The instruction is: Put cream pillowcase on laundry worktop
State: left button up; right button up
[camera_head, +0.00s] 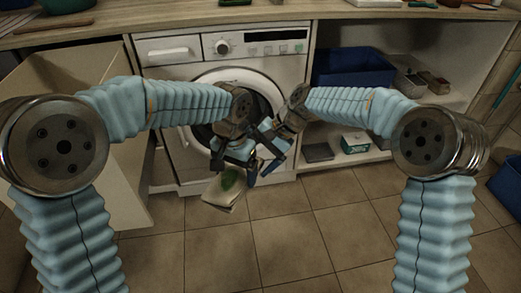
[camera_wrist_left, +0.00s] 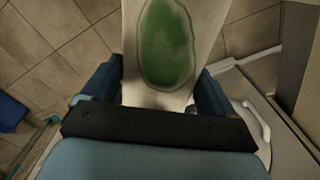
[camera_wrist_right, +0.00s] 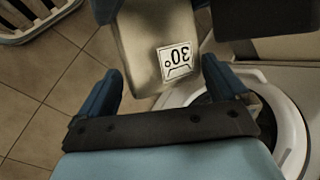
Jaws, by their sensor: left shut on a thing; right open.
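The cream pillowcase (camera_head: 222,192) hangs below my left gripper (camera_head: 234,158), in front of the washing machine. My left gripper is shut on it; the left wrist view shows the cloth (camera_wrist_left: 163,97) between the fingers, with a large green patch on this face. My right gripper (camera_head: 266,162) is open and close beside the left one. The laundry worktop (camera_head: 180,14) runs along the top of the head view.
The washing machine (camera_head: 175,75) stands under the worktop with its round door behind my grippers. A shelf unit at right holds a blue bin (camera_head: 352,67) and a green box (camera_head: 355,142). A large beige open container (camera_head: 75,80) stands at left. Objects stand on the worktop's far side. The tiled floor is clear in front.

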pick_arm(q)
jog(key=shift+w+r, duration=0.1)
jog(key=shift+r, duration=0.05)
pick_arm(e)
jog(key=shift+s+f, duration=0.1)
jog(key=shift+f, duration=0.1)
pick_arm(q)
jog(key=shift+a, duration=0.1)
pick_arm(e)
jog(key=shift+d+f, duration=0.1)
jog(key=c, duration=0.9)
pick_arm(q)
jog(key=o, duration=1.2)
jog(key=shift+w+r, duration=0.1)
pick_arm(e)
jog(key=shift+c, duration=0.6)
